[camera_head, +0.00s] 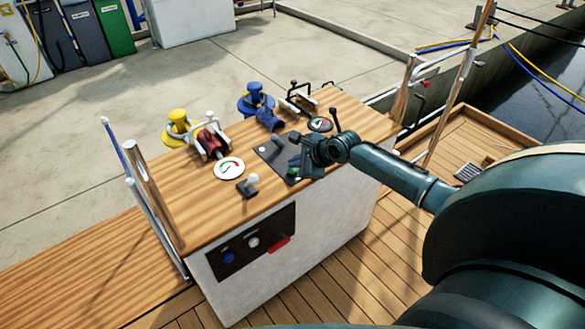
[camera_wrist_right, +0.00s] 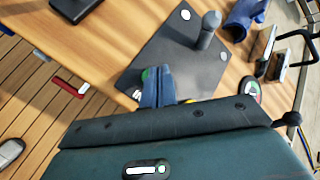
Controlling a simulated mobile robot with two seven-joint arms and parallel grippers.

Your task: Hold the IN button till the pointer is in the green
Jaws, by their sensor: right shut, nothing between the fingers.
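A dark panel plate (camera_wrist_right: 183,58) lies on the wooden console top; it also shows in the head view (camera_head: 268,148). A green button (camera_wrist_right: 148,75) sits on it, partly hidden by my fingers. I cannot read which button is IN. My right gripper (camera_wrist_right: 158,70) is shut and empty, its blue fingertips over the plate right beside the green button; whether they touch it I cannot tell. In the head view my right gripper (camera_head: 296,164) is above the panel's near end. My left gripper is out of view.
A grey lever (camera_wrist_right: 207,30) stands on the plate near my fingers. A small knob lever (camera_head: 249,186), a winch with yellow parts (camera_head: 176,128) and a blue winch (camera_head: 257,102) stand on the console. Its front has a dark switch panel (camera_head: 253,243).

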